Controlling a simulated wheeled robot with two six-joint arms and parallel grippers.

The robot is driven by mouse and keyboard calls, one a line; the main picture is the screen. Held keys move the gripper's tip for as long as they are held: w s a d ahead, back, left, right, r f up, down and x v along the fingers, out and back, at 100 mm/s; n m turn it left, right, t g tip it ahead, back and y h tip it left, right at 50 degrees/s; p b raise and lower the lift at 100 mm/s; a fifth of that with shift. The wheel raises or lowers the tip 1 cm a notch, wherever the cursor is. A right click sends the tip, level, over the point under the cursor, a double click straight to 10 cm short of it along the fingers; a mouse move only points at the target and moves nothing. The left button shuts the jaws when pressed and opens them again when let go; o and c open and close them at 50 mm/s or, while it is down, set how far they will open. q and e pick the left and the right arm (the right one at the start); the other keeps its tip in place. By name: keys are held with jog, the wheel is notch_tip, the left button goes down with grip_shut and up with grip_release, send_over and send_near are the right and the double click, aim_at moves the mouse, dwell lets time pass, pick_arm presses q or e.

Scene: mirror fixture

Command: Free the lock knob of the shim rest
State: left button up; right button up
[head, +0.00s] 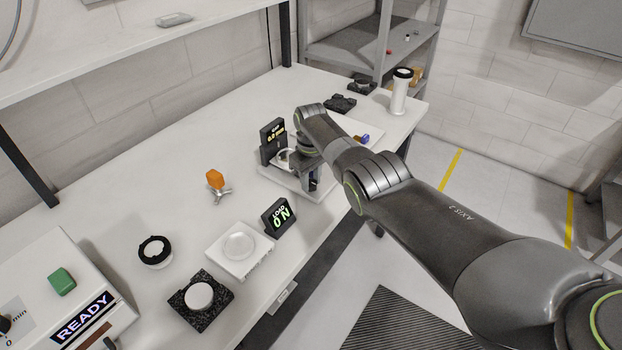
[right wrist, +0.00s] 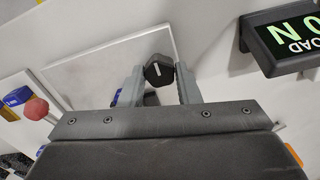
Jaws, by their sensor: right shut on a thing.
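My right gripper (head: 312,188) reaches down to the front edge of a white plate fixture (head: 275,178) on the bench. In the right wrist view its two grey fingers (right wrist: 160,86) stand on both sides of a black knob (right wrist: 158,70) with a white line on its face, and they are shut on it. I take this for the lock knob of the shim rest. In the head view my gripper and arm hide the knob and much of the fixture. A black display (head: 272,134) with yellow figures stands at the fixture's back. My left gripper is out of view.
A load display (head: 280,217) with a white pan unit (head: 240,248) stands left of the fixture. An orange piece on a small tripod (head: 216,184), a black ring (head: 155,251) and a dark stone block (head: 186,310) lie farther left. A white cylinder (head: 399,95) stands at the back right.

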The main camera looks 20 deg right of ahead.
aim_at(311, 182)
jog(key=o, duration=1)
jog(key=shift+r, duration=0.55)
notch_tip(311, 182, up, 6)
jog(key=shift+f+p, duration=0.2)
jog(key=shift+p, duration=0.35)
notch_tip(311, 182, up, 11)
jog(key=shift+f+b, duration=0.15)
jog(key=shift+b, duration=0.9)
